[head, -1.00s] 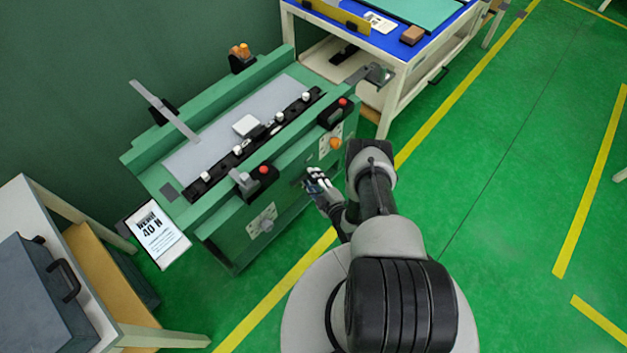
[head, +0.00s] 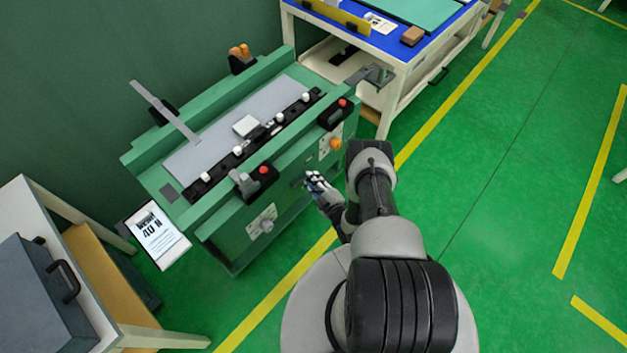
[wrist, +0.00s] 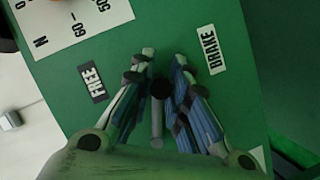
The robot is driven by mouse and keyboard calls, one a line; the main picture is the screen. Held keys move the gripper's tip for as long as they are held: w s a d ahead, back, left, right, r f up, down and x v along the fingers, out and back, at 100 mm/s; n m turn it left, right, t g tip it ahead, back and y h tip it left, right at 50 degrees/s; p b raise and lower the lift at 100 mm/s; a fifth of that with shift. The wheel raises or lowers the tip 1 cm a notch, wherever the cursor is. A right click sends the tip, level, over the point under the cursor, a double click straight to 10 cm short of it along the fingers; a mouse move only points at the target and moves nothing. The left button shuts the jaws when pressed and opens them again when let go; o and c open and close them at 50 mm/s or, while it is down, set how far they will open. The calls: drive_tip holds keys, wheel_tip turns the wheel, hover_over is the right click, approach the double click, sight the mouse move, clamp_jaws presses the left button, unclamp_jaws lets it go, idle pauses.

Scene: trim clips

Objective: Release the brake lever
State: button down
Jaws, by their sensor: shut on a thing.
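The brake lever (wrist: 157,120) has a grey rod and a dark round end. It stands on the green machine's front panel, between a FREE label (wrist: 97,82) on the left and a BRAKE label (wrist: 212,48) on the right in the wrist view. My gripper (wrist: 164,72) has its fingers on both sides of the lever and is shut on it. In the head view my gripper (head: 313,180) is at the front face of the green machine (head: 215,238), and the lever is hard to make out there.
Red buttons (head: 263,170), a grey clamp (head: 243,183) and an orange knob (head: 336,143) are on the machine near my gripper. A 40 N sign (head: 160,238) is at its left end. A blue-topped bench (head: 395,45) stands behind right. Green floor on the right is clear.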

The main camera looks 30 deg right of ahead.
drive_tip(key=shift+r+n+p, duration=0.45)
drive_tip(key=shift+n, duration=0.05)
drive_tip(key=r+n, duration=0.1)
drive_tip(key=r+n+t, duration=0.1)
drive_tip(key=shift+d+n+t+h+p, duration=0.25)
drive_tip(key=shift+n+t+h+p, duration=0.05)
drive_tip(key=shift+h+p, duration=0.1)
drive_tip(key=c, duration=1.5)
unclamp_jaws()
drive_tip(key=shift+c, duration=0.2)
drive_tip(key=s, duration=1.2)
drive_tip(key=shift+a+r, duration=0.2)
drive_tip(key=shift+r, duration=0.2)
drive_tip(key=shift+w, duration=0.1)
